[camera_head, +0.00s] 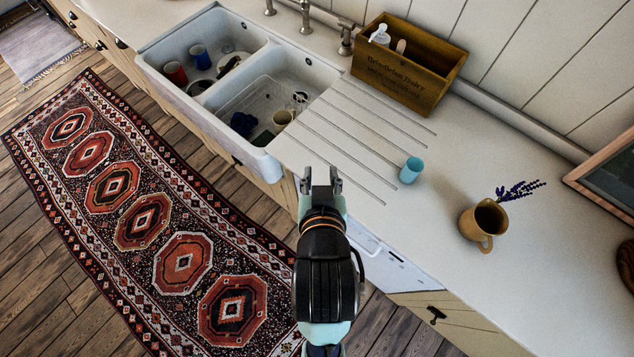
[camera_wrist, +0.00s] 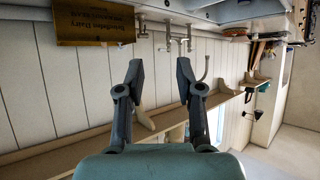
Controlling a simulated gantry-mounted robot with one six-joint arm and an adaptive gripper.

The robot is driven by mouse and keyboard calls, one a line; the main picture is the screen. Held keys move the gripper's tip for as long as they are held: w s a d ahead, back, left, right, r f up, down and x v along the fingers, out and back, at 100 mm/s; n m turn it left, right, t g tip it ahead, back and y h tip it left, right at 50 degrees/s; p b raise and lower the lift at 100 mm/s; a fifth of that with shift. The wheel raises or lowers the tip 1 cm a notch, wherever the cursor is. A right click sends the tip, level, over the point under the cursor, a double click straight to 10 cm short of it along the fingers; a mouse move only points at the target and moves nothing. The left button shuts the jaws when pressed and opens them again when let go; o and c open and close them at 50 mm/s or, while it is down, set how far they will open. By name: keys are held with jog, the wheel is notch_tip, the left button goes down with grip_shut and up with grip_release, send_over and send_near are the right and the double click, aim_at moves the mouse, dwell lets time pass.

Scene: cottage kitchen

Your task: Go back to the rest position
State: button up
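My gripper (camera_head: 321,181) is in front of the counter edge, near the drainboard grooves, in the head view. In the wrist view my gripper (camera_wrist: 160,75) has its two fingers spread apart with nothing between them. A light blue cup (camera_head: 411,170) stands on the counter to the right of my gripper, apart from it. The white double sink (camera_head: 262,57) is beyond my gripper to the upper left. Its left basin holds a red cup (camera_head: 176,74) and a blue cup (camera_head: 200,57). Its right basin holds several dishes, among them a tan cup (camera_head: 282,118).
A wooden crate (camera_head: 405,80) with bottles stands against the wall; it also shows in the wrist view (camera_wrist: 95,22). A brown jug (camera_head: 483,222) and a lavender sprig (camera_head: 520,190) are on the right counter. Taps (camera_head: 305,17) rise behind the sink. A patterned rug (camera_head: 150,215) covers the floor.

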jog(key=shift+s+a+r+n+t+y, duration=0.2)
jog(key=shift+s+a+r, duration=0.15)
jog(key=shift+s+a, duration=0.25)
jog(key=shift+s+a+r+n+t+y, duration=0.1)
jog(key=shift+s+a+r+t, duration=0.1)
jog(key=shift+s+a+r, duration=0.25)
jog(key=shift+f, duration=0.1)
dwell(0.4)
